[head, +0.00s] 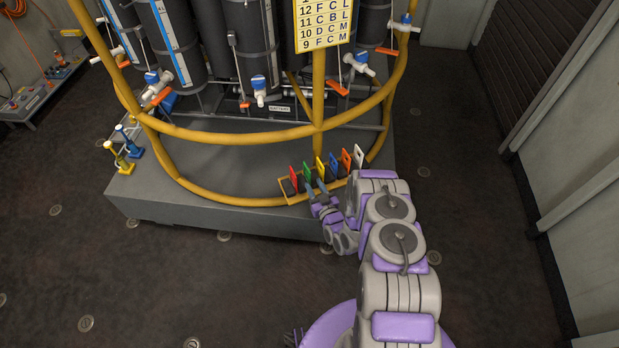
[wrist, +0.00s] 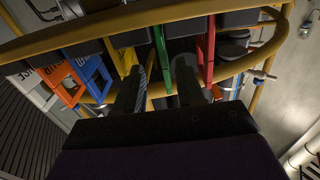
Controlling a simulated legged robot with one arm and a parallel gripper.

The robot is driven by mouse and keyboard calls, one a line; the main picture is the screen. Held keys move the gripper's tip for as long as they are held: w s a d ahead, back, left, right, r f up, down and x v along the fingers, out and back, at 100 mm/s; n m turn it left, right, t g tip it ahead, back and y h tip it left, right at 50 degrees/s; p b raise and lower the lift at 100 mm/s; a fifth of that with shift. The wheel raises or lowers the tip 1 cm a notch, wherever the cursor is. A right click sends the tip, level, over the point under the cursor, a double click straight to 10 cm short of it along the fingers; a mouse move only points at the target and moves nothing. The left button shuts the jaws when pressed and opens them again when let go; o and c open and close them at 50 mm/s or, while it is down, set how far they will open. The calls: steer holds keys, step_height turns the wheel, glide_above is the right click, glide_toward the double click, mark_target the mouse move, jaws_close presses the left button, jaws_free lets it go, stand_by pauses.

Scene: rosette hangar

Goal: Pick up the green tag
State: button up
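The green tag (head: 307,172) stands in a rack on the yellow rail, between the red tag (head: 293,178) and the yellow tag (head: 320,169). My gripper (head: 318,188) is in front of the rack, close to the green tag. In the wrist view my gripper (wrist: 159,88) is open, with a clear gap between its fingers. The green tag (wrist: 160,55) shows edge-on in line with that gap, with space on both sides. The yellow tag (wrist: 128,60) is near the left finger and the red tag (wrist: 208,55) near the right one. I cannot tell how deep the green tag reaches between the fingers.
Blue (head: 333,167), orange (head: 346,160) and white (head: 359,155) tags stand in the same row. Curved yellow rails (head: 235,134) surround the dark cylinders behind. Small blue and yellow stands (head: 122,160) are at the left of the grey platform. The floor in front is clear.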

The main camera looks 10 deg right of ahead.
mark_target(305, 171)
steer(key=shift+w+a, duration=0.4)
steer(key=shift+w, duration=0.2)
steer(key=shift+w+a, duration=0.35)
steer(key=shift+w, duration=0.25)
steer(key=shift+w+a, duration=0.35)
steer(key=shift+a, duration=0.1)
steer(key=w, duration=0.1)
steer(key=w+b, duration=0.1)
steer(key=w, duration=0.1)
steer(key=w+b, duration=0.1)
steer(key=shift+w+d, duration=0.4)
steer(key=shift+w, duration=0.1)
steer(key=shift+a, duration=0.5)
steer(key=c, duration=0.3)
steer(key=shift+d, duration=0.35)
jaws_close()
